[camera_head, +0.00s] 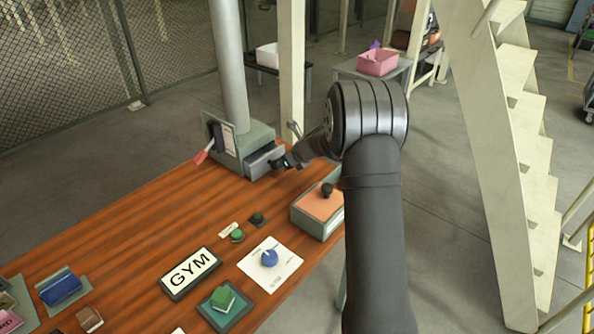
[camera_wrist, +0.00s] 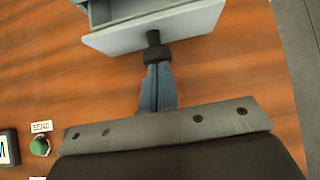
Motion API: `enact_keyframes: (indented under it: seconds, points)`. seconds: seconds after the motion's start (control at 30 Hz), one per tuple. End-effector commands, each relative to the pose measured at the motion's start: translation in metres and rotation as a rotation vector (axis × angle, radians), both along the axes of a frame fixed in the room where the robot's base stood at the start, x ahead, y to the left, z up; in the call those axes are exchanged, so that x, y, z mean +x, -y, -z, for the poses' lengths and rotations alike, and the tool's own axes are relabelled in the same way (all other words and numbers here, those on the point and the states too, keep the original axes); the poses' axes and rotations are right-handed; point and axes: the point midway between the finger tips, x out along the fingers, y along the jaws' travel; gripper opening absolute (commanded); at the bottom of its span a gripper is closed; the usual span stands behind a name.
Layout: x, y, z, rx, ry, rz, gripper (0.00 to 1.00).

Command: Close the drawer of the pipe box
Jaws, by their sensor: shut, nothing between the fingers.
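The pipe box (camera_head: 258,138) is a grey-green box at the foot of a thick vertical pipe, at the far end of the wooden table. Its drawer (camera_head: 262,161) sticks out of the front, partly open. In the wrist view the pale drawer front (camera_wrist: 190,28) is at the top, with a dark knob (camera_wrist: 153,39) pointing toward me. My gripper (camera_head: 281,163) is just in front of the drawer. In the wrist view its closed fingers (camera_wrist: 157,75) line up with the knob and appear to touch its end; a small gap cannot be ruled out.
An orange-topped box (camera_head: 315,204) with a black knob stands at the table's right edge. A green button (camera_head: 237,235), a blue dial on a white plate (camera_head: 284,269) and a GYM sign (camera_head: 190,272) lie nearer. A red-handled lever (camera_head: 203,156) is left of the pipe box.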

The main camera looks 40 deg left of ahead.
Motion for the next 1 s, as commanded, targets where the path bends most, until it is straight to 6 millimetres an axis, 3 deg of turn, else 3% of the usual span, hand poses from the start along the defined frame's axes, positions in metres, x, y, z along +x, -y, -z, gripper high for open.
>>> enact_keyframes:
  seconds: [0.2, 0.4, 0.83, 1.0]
  points:
    - [0.000, -0.032, 0.000, 0.001, 0.001, -0.002, 0.00]
    - [0.000, -0.044, 0.000, 0.001, 0.000, 0.000, 0.00]
    - [-0.001, -0.049, -0.003, 0.007, 0.003, 0.001, 0.00]
    - [-0.001, -0.041, -0.012, 0.009, 0.004, 0.002, 0.00]
